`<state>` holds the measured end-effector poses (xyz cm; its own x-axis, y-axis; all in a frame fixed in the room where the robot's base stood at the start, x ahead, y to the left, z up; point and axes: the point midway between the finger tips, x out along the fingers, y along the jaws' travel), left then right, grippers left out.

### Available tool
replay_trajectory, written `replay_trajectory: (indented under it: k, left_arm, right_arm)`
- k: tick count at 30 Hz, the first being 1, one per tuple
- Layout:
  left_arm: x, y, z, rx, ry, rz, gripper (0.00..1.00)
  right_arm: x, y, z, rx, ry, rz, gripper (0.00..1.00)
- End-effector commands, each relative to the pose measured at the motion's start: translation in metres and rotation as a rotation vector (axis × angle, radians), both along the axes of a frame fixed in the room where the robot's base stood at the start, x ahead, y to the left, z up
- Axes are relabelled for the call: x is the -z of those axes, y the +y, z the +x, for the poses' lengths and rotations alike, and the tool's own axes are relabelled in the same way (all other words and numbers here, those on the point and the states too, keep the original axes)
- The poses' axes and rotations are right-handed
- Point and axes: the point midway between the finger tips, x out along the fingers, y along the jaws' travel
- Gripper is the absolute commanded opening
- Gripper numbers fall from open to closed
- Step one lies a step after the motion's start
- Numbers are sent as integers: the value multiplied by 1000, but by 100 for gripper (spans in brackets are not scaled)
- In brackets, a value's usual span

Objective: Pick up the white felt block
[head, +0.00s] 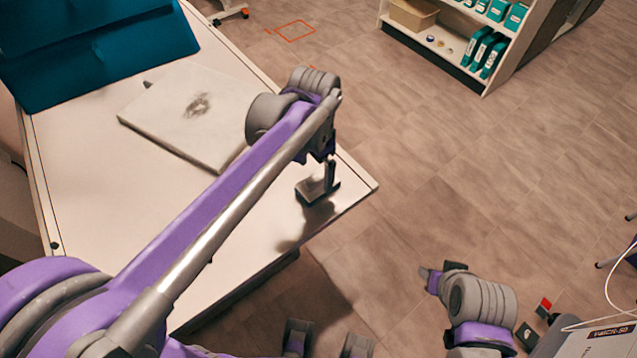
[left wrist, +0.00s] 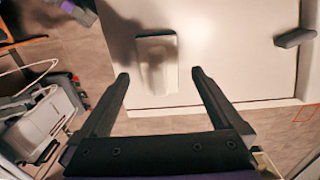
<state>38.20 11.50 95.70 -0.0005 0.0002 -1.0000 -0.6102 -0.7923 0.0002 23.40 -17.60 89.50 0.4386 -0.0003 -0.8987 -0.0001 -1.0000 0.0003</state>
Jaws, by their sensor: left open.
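The white felt block (left wrist: 157,60) lies on the white table near its corner. In the left wrist view it has a pale top, a dark rim and a shadow across it. In the head view the block (head: 312,191) is partly covered by my left gripper (head: 328,174). My left gripper also shows in the left wrist view (left wrist: 160,74), open and empty. Its fingertips sit either side of the block's near end in the picture; I cannot tell the height gap. My right gripper (head: 431,279) seems to show beyond the table, low in the head view; its jaws are unclear.
The table (head: 80,170) carries a pale board (head: 165,120) with a dark smudge and teal panels (head: 110,65). A dark grey object (left wrist: 294,38) lies on the table to the right in the left wrist view. A shelf (head: 450,50) stands on the floor at the back right.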

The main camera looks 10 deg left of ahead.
Motion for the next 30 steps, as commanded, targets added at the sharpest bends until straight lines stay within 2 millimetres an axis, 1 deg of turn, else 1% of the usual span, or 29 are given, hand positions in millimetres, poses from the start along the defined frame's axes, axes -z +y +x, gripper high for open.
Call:
replay_trajectory:
  k: [4,9,12,15,20,21,23,27,29,30]
  left_arm:
    - [14,-2,1,0,0,0,100]
    - [40,-5,2,-1,-1,-1,100]
    - [50,-5,2,-1,-1,-1,100]
    - [54,-5,2,-1,-1,-1,100]
    - [54,-5,2,-1,-1,-1,100]
    - [54,-4,2,-1,-1,-1,98]
    - [54,-4,2,-1,-1,-1,87]
    - [54,-4,2,-1,-1,-1,62]
    - [54,-4,2,-1,-1,-1,51]
    - [53,-4,2,-1,-1,-1,44]
  right_arm:
    - [0,0,0,0,0,0,48]
    - [2,0,0,0,1,0,48]
    - [3,0,0,0,1,0,48]
    - [3,0,-1,0,1,0,48]
    - [3,0,0,0,1,0,48]
    - [3,0,0,0,1,0,48]
    - [3,0,0,0,1,0,48]
    - [3,0,0,0,1,0,48]
    - [3,0,0,0,1,0,48]
    - [3,0,0,0,1,0,48]
